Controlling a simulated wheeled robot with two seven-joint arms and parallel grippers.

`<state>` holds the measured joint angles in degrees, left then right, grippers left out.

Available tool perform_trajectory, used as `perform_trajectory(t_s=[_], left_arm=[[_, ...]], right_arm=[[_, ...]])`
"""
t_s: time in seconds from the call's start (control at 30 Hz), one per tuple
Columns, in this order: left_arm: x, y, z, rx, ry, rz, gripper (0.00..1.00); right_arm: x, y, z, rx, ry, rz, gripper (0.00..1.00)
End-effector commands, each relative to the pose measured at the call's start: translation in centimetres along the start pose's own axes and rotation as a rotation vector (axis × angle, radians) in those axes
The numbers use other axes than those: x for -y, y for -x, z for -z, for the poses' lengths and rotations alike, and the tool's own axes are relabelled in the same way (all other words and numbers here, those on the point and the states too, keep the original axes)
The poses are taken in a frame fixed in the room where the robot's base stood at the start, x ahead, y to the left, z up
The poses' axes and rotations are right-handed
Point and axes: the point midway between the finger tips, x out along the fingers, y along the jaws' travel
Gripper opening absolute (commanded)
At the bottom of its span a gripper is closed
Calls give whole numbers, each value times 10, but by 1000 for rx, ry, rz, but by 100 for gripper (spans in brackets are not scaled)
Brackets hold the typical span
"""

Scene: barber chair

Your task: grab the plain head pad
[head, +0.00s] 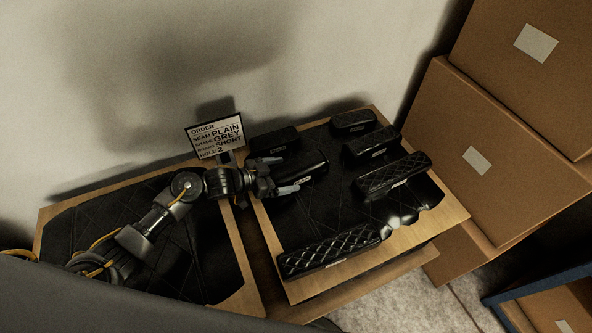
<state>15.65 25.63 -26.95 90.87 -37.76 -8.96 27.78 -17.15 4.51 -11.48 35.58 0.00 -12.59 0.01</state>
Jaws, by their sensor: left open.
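My left gripper (284,174) is open and empty, its two fingers at the left end of a smooth, plain-looking dark head pad (308,168). The pad seems to lie between or just beyond the fingertips; I cannot tell if they touch. Another dark pad (275,140) lies behind it, its surface too dark to read. Two pads with quilted stitching, one short (395,172) and one long (330,252), lie to the right and front. Two more dark pads (353,120) (372,143) lie at the back right. My right gripper is not in view.
The pads lie on a dark-lined wooden board (453,212). An order sign (216,136) reading PLAIN, GREY, SHORT, 2 stands behind my left wrist. An empty-looking dark-lined board (240,268) lies left. Cardboard boxes (450,150) stand right; a wall is behind.

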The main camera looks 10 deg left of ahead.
Motion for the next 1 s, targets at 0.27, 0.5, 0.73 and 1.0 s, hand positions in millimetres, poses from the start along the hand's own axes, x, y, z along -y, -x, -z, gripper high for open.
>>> perform_trajectory(t_s=[0.27,0.5,0.73,1.0], left_arm=[[0,0,0,0,-1,0,80],[0,0,0,0,-1,0,48],[0,0,1,-2,-1,0,37],[1,4,10,-4,-3,0,37]], right_arm=[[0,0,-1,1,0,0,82],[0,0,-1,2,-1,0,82],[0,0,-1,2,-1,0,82],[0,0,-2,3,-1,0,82]])
